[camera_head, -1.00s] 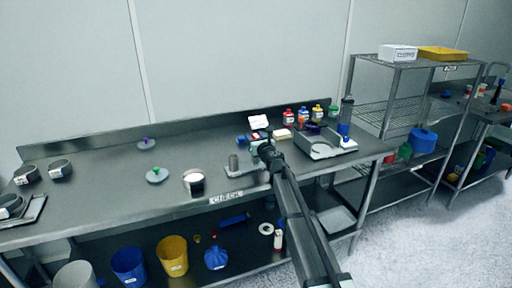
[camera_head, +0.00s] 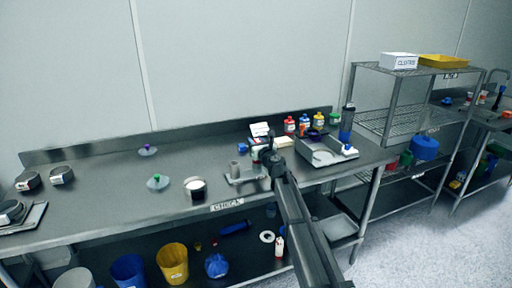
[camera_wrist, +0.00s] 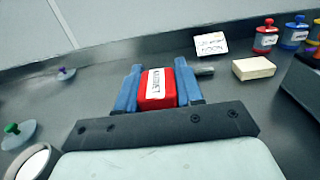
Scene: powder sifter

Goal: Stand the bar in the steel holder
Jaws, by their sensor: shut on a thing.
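My gripper (camera_wrist: 158,92) has blue fingers shut on a red block-shaped bar with a white label (camera_wrist: 157,84); it reads something like "MAGNET". In the wrist view the bar stands between the fingers, apparently above the bench. In the head view my gripper (camera_head: 277,158) is over the bench, and the arm hides most of the bar. A grey steel cylinder (camera_head: 234,166), apparently the steel holder, stands on a flat grey plate just left of my gripper. I cannot make out its opening. The wrist view does not clearly show it.
A white card (camera_wrist: 211,43), a cream block (camera_wrist: 254,68) and capped bottles (camera_head: 304,126) stand behind and right of my gripper. A scale-like device (camera_head: 322,153) is to the right. A round white-filled dish (camera_head: 195,187) is left.

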